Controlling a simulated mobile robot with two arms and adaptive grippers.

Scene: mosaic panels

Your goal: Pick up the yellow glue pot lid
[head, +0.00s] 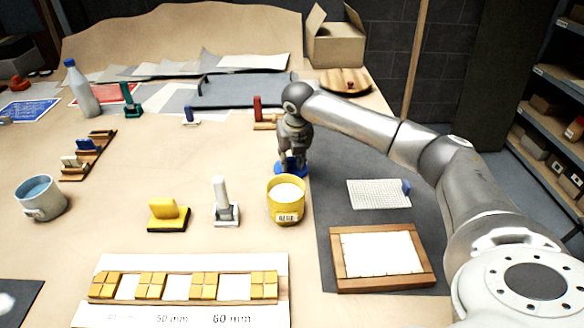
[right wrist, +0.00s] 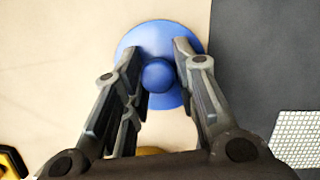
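The yellow glue pot (head: 286,206) stands uncovered with white glue in it. Behind it on the table lies a round blue lid (head: 283,172) with a ball knob. The lid also shows in the right wrist view (right wrist: 158,32). I see no yellow lid. My right gripper (head: 291,160) is over the blue lid, pointing down. In the right wrist view its open fingers (right wrist: 158,55) stand on both sides of the blue knob (right wrist: 158,75), with a visible gap on each side. My left gripper is not in view.
A white-handled tool (head: 222,200) and a yellow block with a grip (head: 168,213) stand left of the pot. A wooden frame (head: 383,284) and a mesh sheet (head: 376,194) lie on the dark mat at right. A strip of yellow tiles (head: 150,288) lies in front.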

